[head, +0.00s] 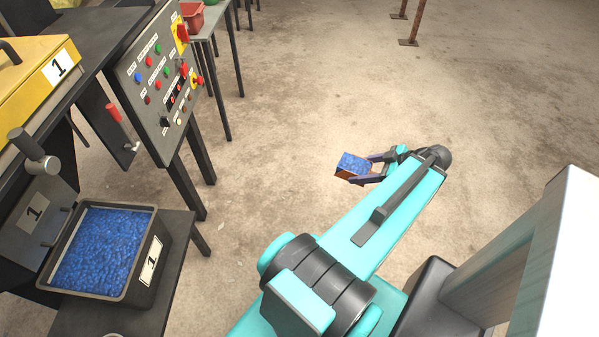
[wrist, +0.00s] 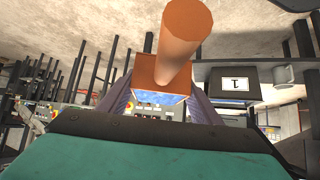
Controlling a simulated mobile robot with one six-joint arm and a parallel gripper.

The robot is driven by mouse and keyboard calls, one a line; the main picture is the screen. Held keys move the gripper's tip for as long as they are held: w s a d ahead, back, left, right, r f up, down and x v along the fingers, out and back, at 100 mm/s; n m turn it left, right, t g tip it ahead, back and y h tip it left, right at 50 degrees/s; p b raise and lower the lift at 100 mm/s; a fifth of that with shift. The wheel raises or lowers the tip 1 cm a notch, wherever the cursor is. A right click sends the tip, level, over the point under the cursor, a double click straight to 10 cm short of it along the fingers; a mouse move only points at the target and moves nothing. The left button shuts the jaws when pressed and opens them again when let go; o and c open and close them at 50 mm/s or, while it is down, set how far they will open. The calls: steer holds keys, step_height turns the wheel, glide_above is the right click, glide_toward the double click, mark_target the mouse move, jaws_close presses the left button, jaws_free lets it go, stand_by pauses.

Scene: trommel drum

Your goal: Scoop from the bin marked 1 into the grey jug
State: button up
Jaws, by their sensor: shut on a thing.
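My gripper (head: 369,171) is shut on an orange-brown scoop (head: 347,174), held over open floor, apart from the bin. Blue pellets (head: 353,163) show in the scoop. In the wrist view, my gripper (wrist: 160,98) has the scoop (wrist: 150,70) between its purple fingers, and the thick handle points towards the camera. The black bin marked 1 (head: 142,289) sits at the lower left, holding blue pellets. It also shows in the wrist view (wrist: 212,86). A grey vessel with a handle, apparently the jug (wrist: 286,75), is beside the bin there; its inside is hidden.
A control panel (head: 150,95) with buttons and a yellow housing marked 1 (head: 35,75) stand at the left. The bin rests on a dark stand (head: 178,240). A red container (head: 192,14) is at the back. The floor (head: 290,90) between is clear.

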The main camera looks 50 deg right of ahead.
steer(key=w+a+r+n+g+y, duration=0.15)
steer(key=w+a, duration=0.35)
steer(key=w, duration=0.5)
steer(key=w+a+r+n+g+y, duration=0.1)
steer(key=w+a+r+n+y, duration=0.15)
steer(key=w+a, duration=0.45)
steer(key=w+a+r+n+g+y, duration=0.1)
steer(key=w+a+r+n, duration=0.15)
steer(key=w, duration=0.95)
steer(key=w+a+r, duration=0.3)
steer(key=w+a, duration=0.3)
steer(key=a, duration=0.4)
steer(key=w+a+r+n, duration=0.1)
steer(key=w+a+r, duration=0.3)
steer(key=w+a, duration=0.3)
steer(key=w+a+r+n+y, duration=0.1)
steer(key=w+a+r, duration=0.3)
steer(key=a, duration=1.1)
steer(key=shift+w+r, duration=0.2)
steer(key=shift+w, duration=1.45)
steer(key=shift+s+a+g, duration=0.1)
steer(key=shift+g, duration=0.15)
